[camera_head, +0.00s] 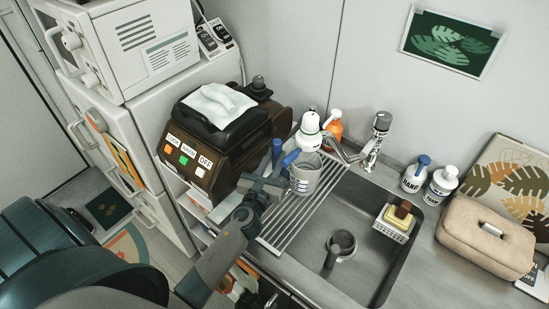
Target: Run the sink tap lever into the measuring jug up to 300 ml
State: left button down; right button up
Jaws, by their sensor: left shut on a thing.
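The measuring jug (304,176) is a grey-white cup with dark markings, over the left end of the sink's drying rack. My left gripper (282,167) comes in from the lower left and is shut on the jug's left side, with its blue fingertips beside the jug. The handle is hidden by the gripper. The metal tap (370,153) stands behind the sink, with a dark-topped lever (382,123). Its spout reaches left toward the jug; I cannot tell whether its mouth is over the opening. No water stream or water level is discernible. My right gripper is out of view.
The sink basin (378,232) holds a dark cup-like piece (341,243). A sponge holder (396,221) sits at its right edge. White and orange bottles stand behind the jug. A brown appliance (215,140) is close on the left; hand bottles and a beige bag (487,235) are right.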

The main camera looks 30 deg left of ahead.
pick_arm(q)
jog(key=shift+f+b, duration=0.25)
jog(key=shift+b, duration=0.05)
jog(key=c, duration=1.4)
grip_release()
jog(key=shift+c, duration=0.2)
jog(key=b+v, duration=0.4)
jog(key=v, duration=1.2)
jog(key=shift+f, duration=0.15)
jog(key=shift+s+d+b, duration=0.15)
jog(key=shift+s+b, duration=0.15)
jog(key=shift+s, duration=0.45)
